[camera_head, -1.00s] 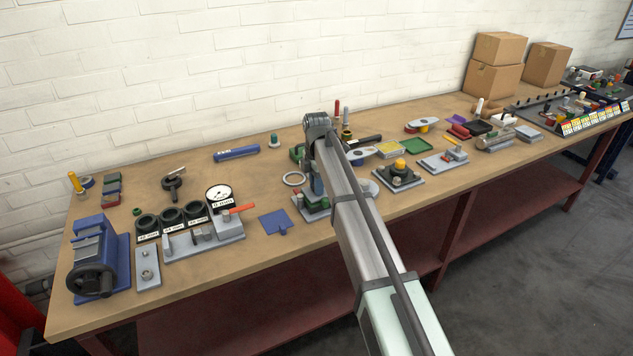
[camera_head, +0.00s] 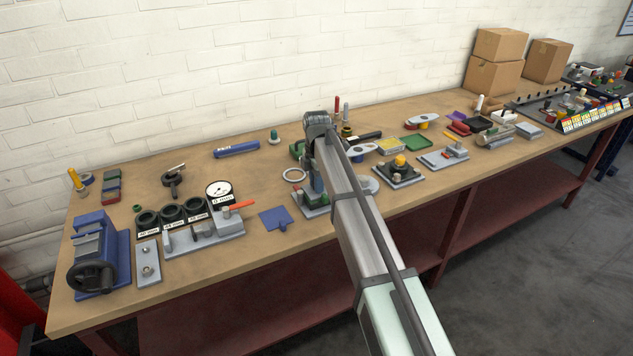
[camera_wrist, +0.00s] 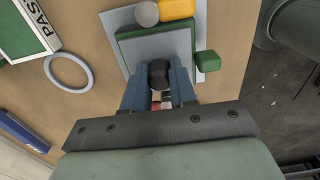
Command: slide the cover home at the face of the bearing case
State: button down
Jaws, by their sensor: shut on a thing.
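My gripper (camera_wrist: 159,80) has its two blue fingers closed around a dark round knob (camera_wrist: 160,70) in the wrist view. Behind the knob is a light grey plate (camera_wrist: 140,58), which I take to be the cover. It lies against a green block (camera_wrist: 182,27), apparently the bearing case, on a grey base. Any gap between plate and block cannot be made out. A small red and white part shows between the fingers. In the head view my gripper (camera_head: 317,188) stands over the grey and green fixture (camera_head: 312,210), partly hidden by my arm.
A pale ring (camera_head: 294,175) lies just left of the fixture. A blue plate (camera_head: 275,218) lies near the front edge. A gauge stand with black rings (camera_head: 172,213) is further left. A grey fixture with a yellow knob (camera_head: 399,162) stands right of my arm.

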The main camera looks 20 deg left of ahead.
jog(key=shift+f, duration=0.1)
jog(key=c, duration=0.8)
grip_release()
notch_tip(320, 180, up, 14)
jog(key=shift+f, duration=0.1)
dwell(0.6)
